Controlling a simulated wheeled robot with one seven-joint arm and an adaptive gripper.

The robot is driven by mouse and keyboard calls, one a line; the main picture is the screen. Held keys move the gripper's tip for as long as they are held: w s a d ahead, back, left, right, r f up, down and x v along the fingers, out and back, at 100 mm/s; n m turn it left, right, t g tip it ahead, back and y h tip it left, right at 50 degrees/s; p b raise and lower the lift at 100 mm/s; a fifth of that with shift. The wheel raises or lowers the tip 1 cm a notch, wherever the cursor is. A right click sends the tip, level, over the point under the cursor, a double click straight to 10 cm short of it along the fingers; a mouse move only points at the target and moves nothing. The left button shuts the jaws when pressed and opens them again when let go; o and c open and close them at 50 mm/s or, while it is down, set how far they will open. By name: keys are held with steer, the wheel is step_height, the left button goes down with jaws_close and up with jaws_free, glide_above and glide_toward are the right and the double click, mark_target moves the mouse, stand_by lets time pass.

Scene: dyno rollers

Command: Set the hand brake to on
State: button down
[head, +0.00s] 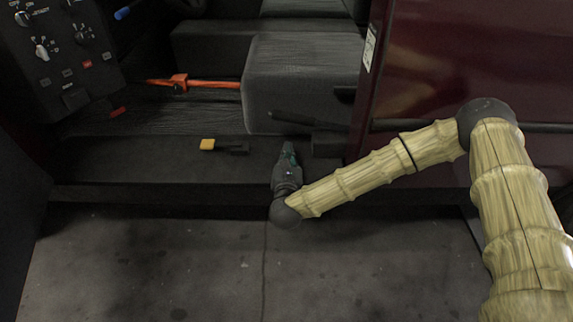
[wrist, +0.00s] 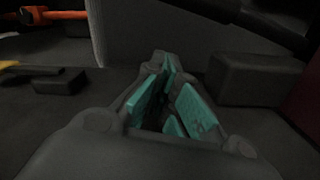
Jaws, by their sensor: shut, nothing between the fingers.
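A dark lever (head: 292,119) sits low beside the grey seat base and may be the hand brake; I cannot tell for sure. It also shows at the top right of the wrist view (wrist: 268,28). My gripper (head: 288,153) is below this lever, in front of the seat at the door sill, apart from it. In the wrist view my gripper (wrist: 166,72) has teal finger pads and is shut with nothing held. An orange bar with a red-orange block (head: 180,82) lies left of the seat, and a yellow-tipped dark lever (head: 208,144) is on the floor left of my gripper.
The grey seat (head: 300,80) stands just behind my gripper. A dark block (head: 328,144) is at its right, next to the maroon door panel (head: 425,70). A control panel with several knobs (head: 50,50) is at the far left. The concrete floor (head: 150,260) in front is clear.

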mark_target(292, 120)
steer(key=w+b, duration=0.1)
steer(key=w, duration=0.2)
steer(key=shift+f, duration=0.1)
steer(key=shift+w+d+r, duration=0.1)
steer(key=shift+w+r, duration=0.05)
steer(key=shift+r, duration=0.3)
steer(key=shift+w+d+r, duration=0.1)
steer(key=shift+r, duration=0.35)
steer(key=shift+w+d+r+b, duration=0.15)
steer(key=shift+r+b, duration=0.15)
steer(key=shift+r, duration=0.25)
steer(key=shift+w+d+r+b, duration=0.1)
steer(key=shift+r+b, duration=0.15)
steer(key=shift+r, duration=0.3)
steer(key=shift+m, duration=0.8)
steer(key=shift+d+r+p, duration=0.15)
steer(key=shift+r+p, duration=0.35)
steer(key=shift+r, duration=0.75)
steer(key=shift+d+r+p, duration=0.15)
steer(key=shift+r+p, duration=0.35)
steer(key=shift+r, duration=0.75)
